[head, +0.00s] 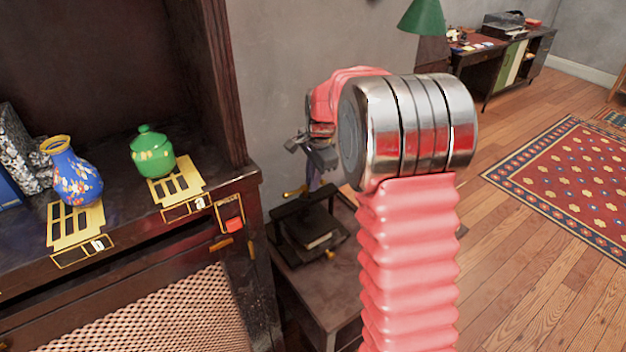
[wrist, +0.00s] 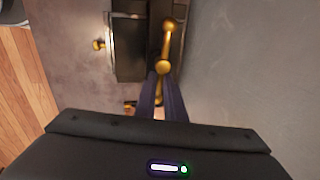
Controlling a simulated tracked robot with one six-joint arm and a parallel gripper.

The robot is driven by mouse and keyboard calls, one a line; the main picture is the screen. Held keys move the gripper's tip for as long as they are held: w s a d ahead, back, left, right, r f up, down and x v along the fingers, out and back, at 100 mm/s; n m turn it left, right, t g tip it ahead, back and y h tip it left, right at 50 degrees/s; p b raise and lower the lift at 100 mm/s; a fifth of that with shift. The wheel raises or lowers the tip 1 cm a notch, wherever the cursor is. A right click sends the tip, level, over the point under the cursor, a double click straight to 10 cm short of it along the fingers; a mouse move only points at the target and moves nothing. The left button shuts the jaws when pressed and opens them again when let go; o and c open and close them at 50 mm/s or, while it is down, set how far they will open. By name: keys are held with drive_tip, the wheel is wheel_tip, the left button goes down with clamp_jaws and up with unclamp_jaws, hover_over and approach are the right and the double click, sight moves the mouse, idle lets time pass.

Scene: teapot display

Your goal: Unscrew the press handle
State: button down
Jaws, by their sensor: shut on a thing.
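The press (head: 305,232) is a dark book press standing on a small wooden table, with a book in it. Its brass handle (head: 292,194) shows partly beside my gripper (head: 314,184). In the wrist view the handle (wrist: 168,28) is a brass bar with round knobs, seen from above. My gripper (wrist: 160,100) reaches down over the press and is shut on the handle. The fingers hide part of the handle and the screw below it.
The small table (head: 325,288) stands against the grey wall. A dark cabinet at left holds a blue vase (head: 72,176) and a green teapot (head: 152,152) on brass plates. A red switch (head: 232,224) is on its edge. Open wooden floor lies to the right, with a patterned rug (head: 570,180).

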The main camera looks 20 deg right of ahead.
drive_tip(key=shift+w+a+n, duration=0.15)
drive_tip(key=shift+a+n, duration=0.15)
drive_tip(key=shift+n, duration=0.4)
drive_tip(key=c, duration=1.8)
unclamp_jaws()
drive_tip(key=shift+d, duration=0.15)
drive_tip(key=shift+r, duration=0.15)
drive_tip(key=shift+r, duration=0.25)
drive_tip(key=s+r, duration=0.1)
drive_tip(key=r, duration=0.7)
drive_tip(key=s+r, duration=0.1)
drive_tip(key=r, duration=0.3)
drive_tip(key=shift+s+d+r, duration=0.3)
drive_tip(key=shift+r, duration=0.05)
